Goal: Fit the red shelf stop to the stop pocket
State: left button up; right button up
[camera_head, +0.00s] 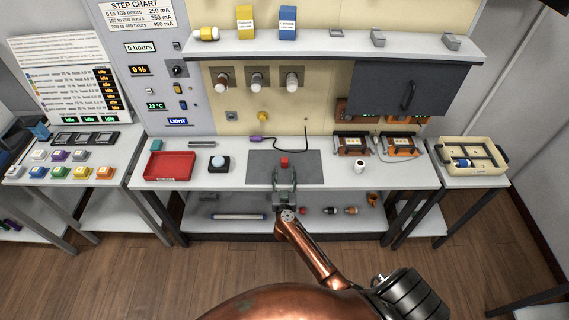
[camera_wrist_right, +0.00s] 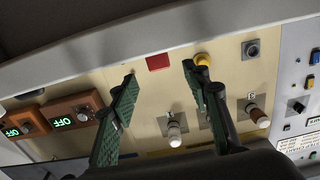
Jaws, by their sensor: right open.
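The red shelf stop (camera_head: 284,161) is a small red block on the dark grey mat (camera_head: 311,170) in the middle of the bench. My right gripper (camera_head: 284,170) is open with green fingers, just in front of the block. In the right wrist view the red block (camera_wrist_right: 158,62) shows beyond and between the spread fingertips (camera_wrist_right: 159,70), with nothing gripped. Small grey fittings sit on the upper shelf: a low one (camera_head: 336,33) and taller ones (camera_head: 377,38) and (camera_head: 451,41). I cannot tell for sure which is the stop pocket. My left gripper is out of view.
A red tray (camera_head: 170,166) and a blue-topped button box (camera_head: 219,164) stand left of the mat. A white cup (camera_head: 359,166) stands right.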

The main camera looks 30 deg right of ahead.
aim_at(284, 163)
jog(key=b+x, duration=0.2)
jog(key=x, duration=0.5)
jog(key=shift+s, duration=0.1)
jog(key=shift+c, duration=0.2)
jog(key=c, duration=1.1)
